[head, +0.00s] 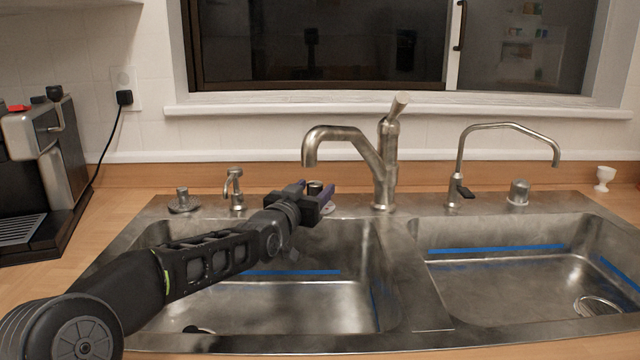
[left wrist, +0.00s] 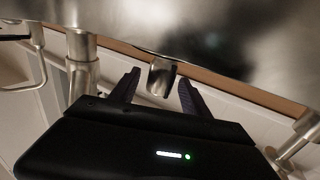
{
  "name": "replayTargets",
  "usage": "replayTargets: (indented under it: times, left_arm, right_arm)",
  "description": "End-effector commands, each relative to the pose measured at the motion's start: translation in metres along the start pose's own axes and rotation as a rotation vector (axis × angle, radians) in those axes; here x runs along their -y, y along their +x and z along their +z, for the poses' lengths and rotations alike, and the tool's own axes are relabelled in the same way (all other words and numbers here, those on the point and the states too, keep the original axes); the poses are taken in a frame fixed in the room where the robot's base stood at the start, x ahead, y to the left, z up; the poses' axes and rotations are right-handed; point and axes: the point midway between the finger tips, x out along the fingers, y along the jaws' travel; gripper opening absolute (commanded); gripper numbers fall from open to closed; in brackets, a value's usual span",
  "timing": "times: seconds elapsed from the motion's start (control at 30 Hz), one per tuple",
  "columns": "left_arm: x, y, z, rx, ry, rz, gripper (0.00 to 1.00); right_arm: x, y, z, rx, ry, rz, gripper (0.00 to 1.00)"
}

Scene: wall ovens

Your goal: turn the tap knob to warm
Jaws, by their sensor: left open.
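The tap (head: 382,165) is a brushed metal faucet at the middle back of the sink, its spout pointing left. Its knob (head: 398,108) is a short metal lever on top, tilted up and a little right. My left gripper (head: 317,192) is left of the tap body, well below the knob and apart from it. Its jaws are open, with nothing gripped. In the left wrist view, the picture is inverted; my open fingers (left wrist: 157,92) appear either side of a short metal cylinder (left wrist: 163,76). The tap's lower body (left wrist: 80,62) shows at left. My right gripper is out of view.
A thin-spouted faucet (head: 500,126) stands right of the tap. A small dispenser (head: 236,188) stands left of my gripper. The sink has two basins with a divider (head: 410,290). A coffee machine (head: 45,165) is at left, a window behind. Space around the knob is clear.

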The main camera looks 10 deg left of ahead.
Motion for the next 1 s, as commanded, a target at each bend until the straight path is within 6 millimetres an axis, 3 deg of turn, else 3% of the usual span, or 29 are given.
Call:
replayTargets:
  times: [0.1,0.3,0.63,1.0]
  left_arm:
    - [0.0,0.019,0.001,0.001,-0.001,0.0,0.55]
    - [0.0,0.038,0.0,0.001,-0.001,0.0,0.55]
    - [0.0,0.04,0.0,0.001,0.0,0.0,0.54]
    - [0.0,0.04,0.0,0.001,0.0,0.0,0.24]
  right_arm:
    - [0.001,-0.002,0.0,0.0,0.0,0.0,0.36]
    - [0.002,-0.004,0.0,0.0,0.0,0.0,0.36]
    - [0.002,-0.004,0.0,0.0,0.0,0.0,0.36]
    - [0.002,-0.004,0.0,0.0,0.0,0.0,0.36]
